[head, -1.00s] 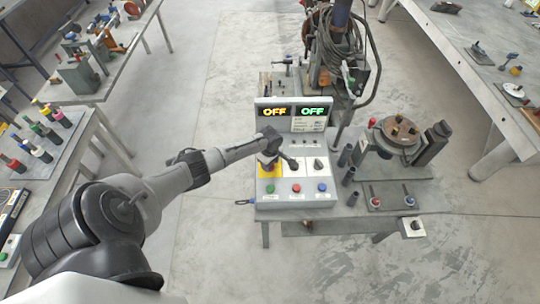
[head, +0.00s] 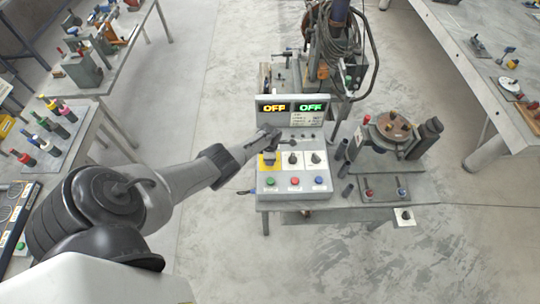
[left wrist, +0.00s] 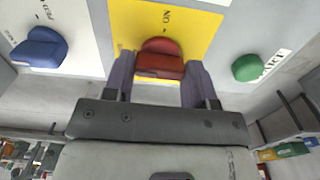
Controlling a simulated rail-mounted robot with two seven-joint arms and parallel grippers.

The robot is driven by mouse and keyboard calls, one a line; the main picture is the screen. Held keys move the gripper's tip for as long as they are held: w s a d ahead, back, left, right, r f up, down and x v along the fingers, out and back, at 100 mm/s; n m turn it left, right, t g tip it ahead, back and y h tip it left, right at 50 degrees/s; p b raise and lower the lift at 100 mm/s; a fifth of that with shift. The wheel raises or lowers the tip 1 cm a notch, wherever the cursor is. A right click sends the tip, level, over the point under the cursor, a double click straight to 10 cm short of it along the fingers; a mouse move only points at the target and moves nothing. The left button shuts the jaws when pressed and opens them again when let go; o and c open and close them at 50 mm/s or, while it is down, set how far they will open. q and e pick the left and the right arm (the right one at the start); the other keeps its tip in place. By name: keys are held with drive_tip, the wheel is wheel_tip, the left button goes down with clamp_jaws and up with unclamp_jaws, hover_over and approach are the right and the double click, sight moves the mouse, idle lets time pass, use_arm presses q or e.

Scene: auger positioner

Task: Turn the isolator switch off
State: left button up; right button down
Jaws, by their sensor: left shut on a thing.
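The red switch knob (left wrist: 160,59) sits on a yellow plate (left wrist: 138,22) in the left wrist view, with "ON" lettering beside it. My left gripper (left wrist: 160,82) is shut on this knob, one finger on each side. In the head view, the left gripper (head: 270,150) reaches the yellow plate (head: 268,162) at the upper left of the control box (head: 272,193). The gripper and wrist mostly hide the knob there. My right gripper is not in view.
The display panel (head: 316,117) behind shows OFF in orange and OFF in green. Two dark knobs sit right of the yellow plate, above green, red and blue buttons. A blue knob (left wrist: 40,48) and green button (left wrist: 247,67) flank the gripper. A round fixture (head: 390,128) stands at right.

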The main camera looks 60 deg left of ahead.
use_arm(q)
drive_tip(key=shift+r+n, duration=0.1)
drive_tip(key=shift+n, duration=0.2)
idle(0.4)
drive_tip(key=o, duration=0.9)
wheel_tip(320, 180, up, 6)
drive_tip(key=p, duration=0.4)
wheel_tip(320, 180, up, 8)
drive_tip(key=shift+f+p, duration=0.15)
drive_tip(key=shift+p, duration=0.85)
